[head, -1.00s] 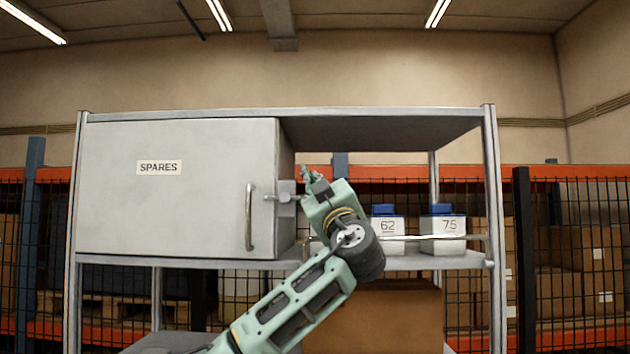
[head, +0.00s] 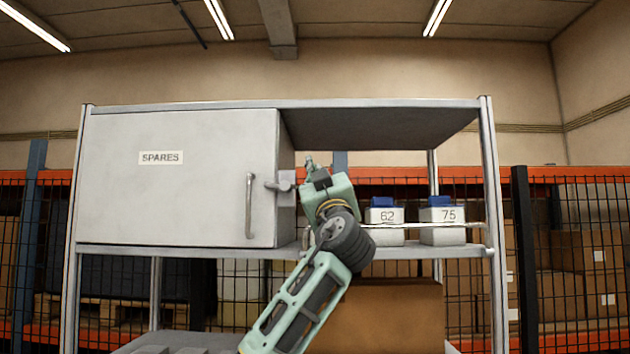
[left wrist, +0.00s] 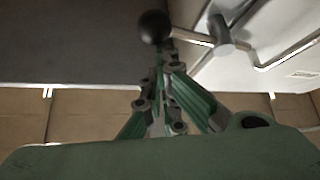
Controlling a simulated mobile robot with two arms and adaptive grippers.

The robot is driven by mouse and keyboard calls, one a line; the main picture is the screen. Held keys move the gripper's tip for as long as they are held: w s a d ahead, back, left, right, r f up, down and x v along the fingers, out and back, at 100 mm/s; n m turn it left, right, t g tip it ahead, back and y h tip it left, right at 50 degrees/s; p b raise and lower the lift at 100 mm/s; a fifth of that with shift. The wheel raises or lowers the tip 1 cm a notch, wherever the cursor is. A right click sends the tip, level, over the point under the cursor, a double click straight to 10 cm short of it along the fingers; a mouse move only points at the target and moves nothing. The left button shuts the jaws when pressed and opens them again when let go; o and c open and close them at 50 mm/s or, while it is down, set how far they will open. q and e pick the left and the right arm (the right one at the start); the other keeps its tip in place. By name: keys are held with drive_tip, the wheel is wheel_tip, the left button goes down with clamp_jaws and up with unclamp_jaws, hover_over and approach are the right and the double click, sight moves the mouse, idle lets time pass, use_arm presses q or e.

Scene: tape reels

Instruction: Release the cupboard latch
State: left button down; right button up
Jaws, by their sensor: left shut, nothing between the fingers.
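The grey cupboard (head: 180,200) is marked SPARES, and its door looks shut. Its latch (head: 278,187) sits at the door's right edge. In the left wrist view the latch lever (left wrist: 192,37) runs from a round pivot to a black ball knob (left wrist: 154,27). My left gripper (head: 309,163) is just right of the latch, shut and empty. In the left wrist view its green fingers (left wrist: 164,62) end just below the knob; I cannot tell whether they touch it. My right gripper is not in view.
A bar handle (head: 249,206) stands out from the door, left of the latch. Right of my arm, two blue-lidded bins marked 62 (head: 385,216) and 75 (head: 443,215) stand on the open shelf behind a thin rail. A cardboard box (head: 390,305) is below.

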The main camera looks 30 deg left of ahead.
use_arm(q)
drive_tip(key=s+a+f+m+t+h, duration=0.1)
drive_tip(key=f+m+t+h, duration=0.2)
drive_tip(key=m+h, duration=0.4)
drive_tip(key=s+a+f+m+t+h+b, duration=0.1)
drive_tip(key=f+m+h, duration=0.5)
drive_tip(key=m, duration=0.7)
drive_tip(key=shift+a+t+h, duration=0.7)
drive_tip(key=shift+t+h, duration=0.1)
drive_tip(key=shift+t, duration=0.4)
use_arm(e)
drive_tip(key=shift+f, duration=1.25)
